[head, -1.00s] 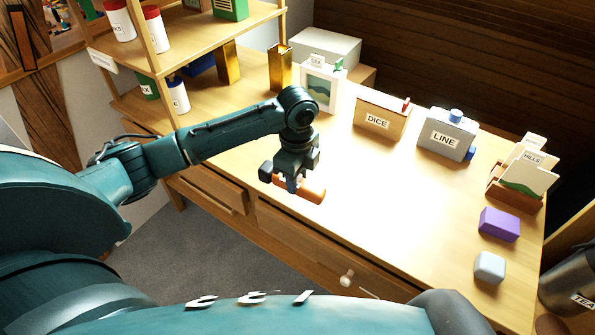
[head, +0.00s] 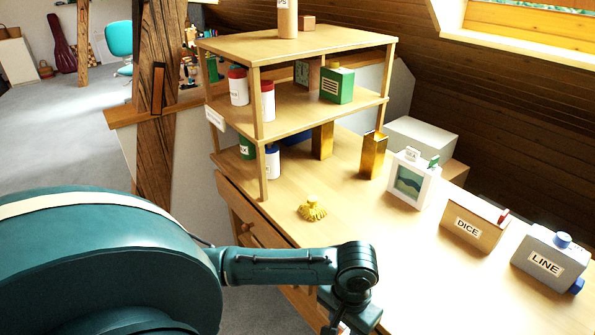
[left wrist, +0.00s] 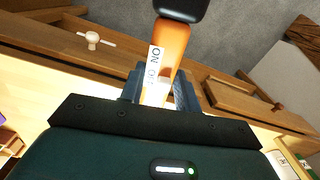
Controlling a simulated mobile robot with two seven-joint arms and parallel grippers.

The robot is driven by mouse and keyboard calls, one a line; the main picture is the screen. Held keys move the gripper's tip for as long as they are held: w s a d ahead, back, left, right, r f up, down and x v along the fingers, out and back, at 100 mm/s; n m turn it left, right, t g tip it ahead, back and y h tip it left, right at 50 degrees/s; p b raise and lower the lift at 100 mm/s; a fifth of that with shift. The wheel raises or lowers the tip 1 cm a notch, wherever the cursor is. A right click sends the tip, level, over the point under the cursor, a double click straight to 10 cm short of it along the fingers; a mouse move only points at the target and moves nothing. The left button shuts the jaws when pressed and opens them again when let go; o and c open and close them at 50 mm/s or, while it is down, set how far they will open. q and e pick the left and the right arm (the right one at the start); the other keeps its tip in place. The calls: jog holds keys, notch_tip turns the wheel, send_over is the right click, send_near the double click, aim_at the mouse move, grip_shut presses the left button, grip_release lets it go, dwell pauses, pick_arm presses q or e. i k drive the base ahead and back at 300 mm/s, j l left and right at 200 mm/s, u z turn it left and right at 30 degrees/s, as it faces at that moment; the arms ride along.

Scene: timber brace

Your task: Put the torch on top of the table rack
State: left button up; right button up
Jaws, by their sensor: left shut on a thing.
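The torch (left wrist: 167,60) is orange with a black end and a white label. In the left wrist view it lies between the fingers of my left gripper (left wrist: 160,88), which is shut on it. In the head view my left wrist is at the bottom edge, in front of the table; the torch cannot be made out there. The table rack (head: 335,41) is a wooden shelf unit at the back left of the table. My right gripper is not in view.
The rack's lower shelves hold jars and a green box (head: 337,85). Yellow tassel-like thing (head: 312,209) lies on the table before the rack. A picture box (head: 412,180), DICE box (head: 474,220) and LINE box (head: 550,262) stand to the right. The rack top's front is clear.

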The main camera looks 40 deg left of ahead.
aim_at(255, 46)
jog(key=k+j, duration=0.1)
jog(key=j, duration=2.6)
jog(key=k, duration=0.05)
